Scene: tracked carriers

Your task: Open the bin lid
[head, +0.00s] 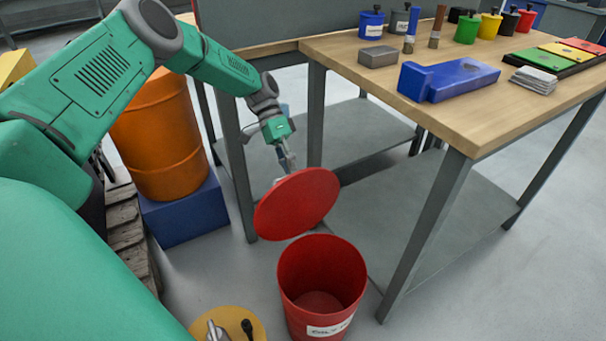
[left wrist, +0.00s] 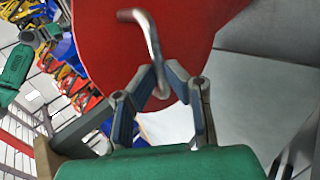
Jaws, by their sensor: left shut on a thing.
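The red bin (head: 322,285) stands on the floor with its top open, and its inside shows empty. A white label is on its front. The round red lid (head: 297,204) is off the bin, tilted, held in the air above and behind the rim. My left gripper (head: 287,162) is at the lid's upper edge in the head view. In the left wrist view the fingers (left wrist: 160,80) are shut on the lid's bent metal handle (left wrist: 146,28), with the red lid (left wrist: 215,25) behind it. My right gripper is in neither view.
A wooden-topped workbench (head: 340,45) with grey legs stands close to the right, holding a blue block (head: 450,80), pots and colored plates. An orange drum (head: 158,140) sits on a blue box (head: 185,212) at left. A yellow disc (head: 250,318) with small items is in front.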

